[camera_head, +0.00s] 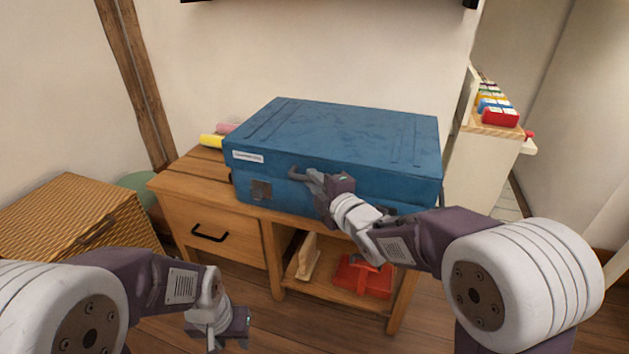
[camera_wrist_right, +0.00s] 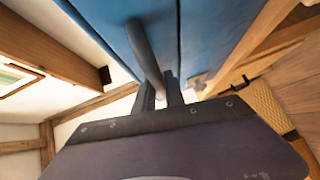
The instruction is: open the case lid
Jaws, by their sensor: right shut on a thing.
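The blue case (camera_head: 350,135) lies flat on the wooden cabinet, its lid (camera_head: 355,125) down on its base. A grey handle (camera_head: 298,174) and a metal latch (camera_head: 261,190) are on its front; a second latch is mostly hidden behind my right arm. My right gripper (camera_head: 316,182) is at the case front, shut on the handle. In the right wrist view the handle bar (camera_wrist_right: 143,45) runs between the fingers (camera_wrist_right: 161,94), beside the case's blue side (camera_wrist_right: 200,35). My left gripper (camera_head: 232,328) hangs low, away from the case; its jaw opening is unclear.
The wooden cabinet (camera_head: 200,188) has a drawer and an open shelf holding a red object (camera_head: 362,277). Yellow and pink rolls (camera_head: 212,141) lie behind the case's left end. A woven box (camera_head: 75,215) stands left. A pale unit (camera_head: 482,165) with colourful items stands right.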

